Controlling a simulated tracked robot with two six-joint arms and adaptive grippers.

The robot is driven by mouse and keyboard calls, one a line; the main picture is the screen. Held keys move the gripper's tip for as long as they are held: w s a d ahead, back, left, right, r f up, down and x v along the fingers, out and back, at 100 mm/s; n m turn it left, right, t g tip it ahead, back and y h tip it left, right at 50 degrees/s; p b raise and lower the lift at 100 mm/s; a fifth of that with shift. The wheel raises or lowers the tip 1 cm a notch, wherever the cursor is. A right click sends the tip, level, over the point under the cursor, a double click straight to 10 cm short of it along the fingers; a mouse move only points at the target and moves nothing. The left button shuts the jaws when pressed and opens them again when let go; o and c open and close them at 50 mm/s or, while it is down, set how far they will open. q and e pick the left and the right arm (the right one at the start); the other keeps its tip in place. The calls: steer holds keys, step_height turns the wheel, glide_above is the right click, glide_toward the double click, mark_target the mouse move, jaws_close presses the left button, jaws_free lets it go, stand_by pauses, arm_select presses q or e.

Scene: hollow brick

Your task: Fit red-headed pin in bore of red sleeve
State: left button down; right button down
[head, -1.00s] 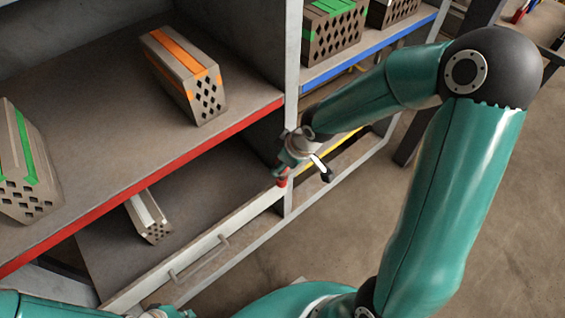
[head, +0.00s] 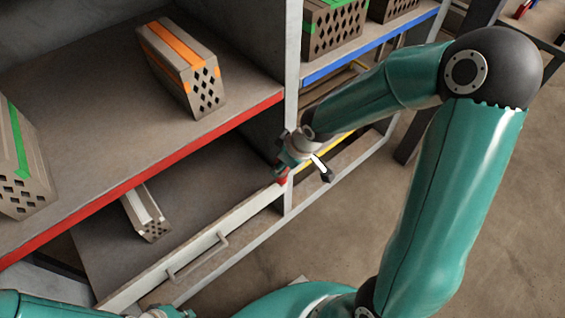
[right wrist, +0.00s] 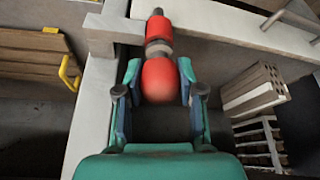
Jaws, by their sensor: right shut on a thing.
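The red-headed pin (right wrist: 160,82) shows in the right wrist view with its round red head between the fingers of my right gripper (right wrist: 159,88), which is shut on it. Beyond the head, a grey section lines up with the red sleeve (right wrist: 158,28), beside a pale bracket. A short dark end sticks out past the sleeve; I cannot tell if it is the pin's tip. In the head view my right gripper (head: 284,170) is at the shelf post, with a bit of red below it. My left gripper (head: 168,313) is partly visible at the bottom edge; its fingers are unclear.
A hollow brick with an orange stripe (head: 181,68) and a green-striped one (head: 22,165) stand on the red-edged shelf (head: 110,100). A white-striped brick (head: 147,212) lies below, behind a pale drawer front with a handle (head: 197,257). The post (head: 291,100) is close to my right gripper.

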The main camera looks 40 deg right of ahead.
steer(key=shift+f, duration=0.3)
steer(key=c, duration=0.6)
jaws_free()
steer(key=shift+c, duration=0.2)
steer(key=shift+r, duration=0.2)
steer(key=v, duration=1.1)
steer(key=shift+s+r, duration=0.2)
steer(key=shift+r, duration=0.05)
